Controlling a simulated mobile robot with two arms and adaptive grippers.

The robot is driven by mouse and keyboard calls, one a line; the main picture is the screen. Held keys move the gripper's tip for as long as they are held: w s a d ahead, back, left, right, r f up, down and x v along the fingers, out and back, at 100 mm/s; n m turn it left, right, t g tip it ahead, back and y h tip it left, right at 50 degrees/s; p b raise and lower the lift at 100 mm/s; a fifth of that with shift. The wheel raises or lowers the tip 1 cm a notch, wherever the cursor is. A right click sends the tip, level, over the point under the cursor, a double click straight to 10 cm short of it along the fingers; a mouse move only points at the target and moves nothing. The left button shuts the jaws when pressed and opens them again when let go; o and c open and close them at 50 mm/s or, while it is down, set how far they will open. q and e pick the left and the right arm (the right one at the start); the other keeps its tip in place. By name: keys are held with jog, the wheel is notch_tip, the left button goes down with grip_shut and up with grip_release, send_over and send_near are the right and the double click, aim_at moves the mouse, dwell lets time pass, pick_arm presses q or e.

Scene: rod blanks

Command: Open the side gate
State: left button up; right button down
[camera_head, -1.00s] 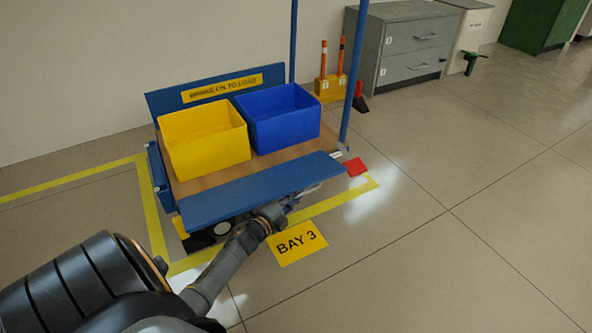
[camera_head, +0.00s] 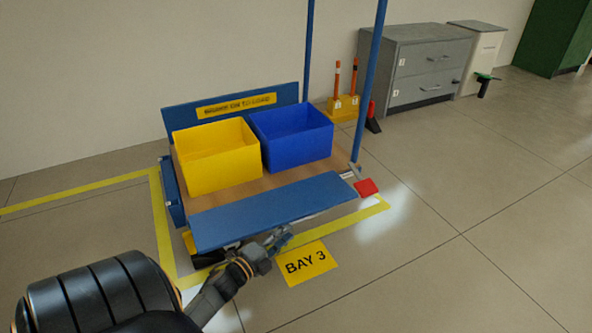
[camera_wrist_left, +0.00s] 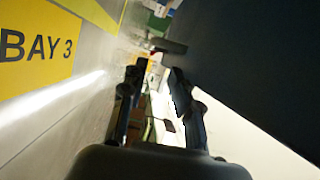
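The side gate (camera_head: 275,211) is the long blue panel on the near side of the cart. Its broad face shows, but I cannot tell its exact angle. My left gripper (camera_head: 278,241) is just below the gate's near edge, around its middle. In the left wrist view, the fingers (camera_wrist_left: 157,75) are apart with nothing visibly between them. A large dark surface, likely the gate (camera_wrist_left: 265,65), fills that view's upper right. I see no clear contact between fingers and gate. My right gripper is not in view.
A yellow bin (camera_head: 215,160) and a blue bin (camera_head: 295,138) stand on the cart deck. A red pedal-like piece (camera_head: 367,187) sticks out at the cart's right corner. The BAY 3 sign (camera_head: 307,263) lies on the floor. Floor to the right is clear.

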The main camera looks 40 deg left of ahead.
pick_arm(q)
jog(key=shift+s+r, duration=0.1)
jog(key=shift+s, duration=0.9)
jog(key=s+f+b, duration=0.1)
jog(key=s+f, duration=0.1)
jog(key=s, duration=0.5)
jog(key=s+a+f, duration=0.1)
jog(key=s+f, duration=0.2)
jog(key=s, duration=0.5)
jog(key=shift+a+b, duration=0.3)
jog(key=shift+b, duration=0.05)
dwell(0.4)
